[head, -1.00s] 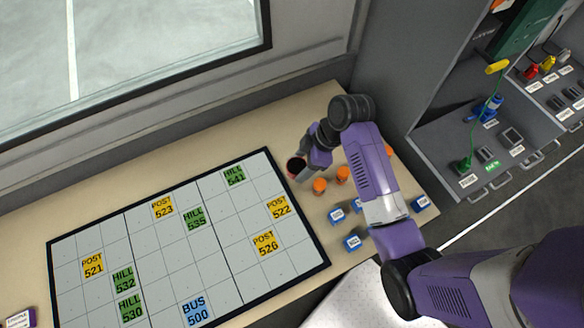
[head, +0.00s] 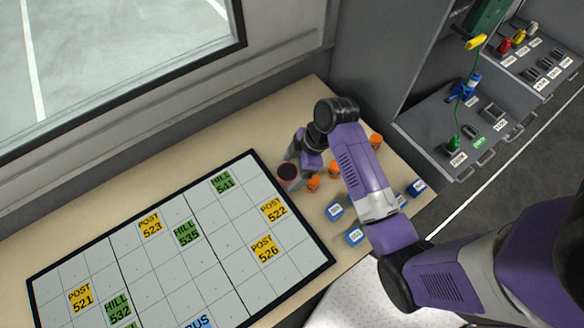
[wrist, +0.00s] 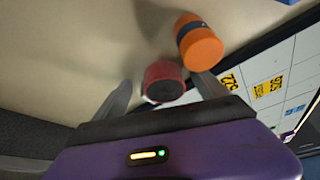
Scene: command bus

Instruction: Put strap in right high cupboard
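I cannot make out a strap in either view, and no high cupboard can be identified. My gripper (head: 299,166) is low over the right part of the desk, beside a dark red cylinder (head: 288,174) with a dark top. In the wrist view, my gripper (wrist: 163,88) has its fingers spread. The red cylinder (wrist: 163,82) shows between the fingertips, close to the right finger and with a gap to the left one. I cannot tell whether a finger touches it.
Orange cylinders (head: 313,184) and blue labelled blocks (head: 335,211) stand on the desk near my arm. A gridded board (head: 220,235) with labelled tiles covers much of the desk (head: 262,122). Grey shelves (head: 440,120) with plugs and a green cable are at the right.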

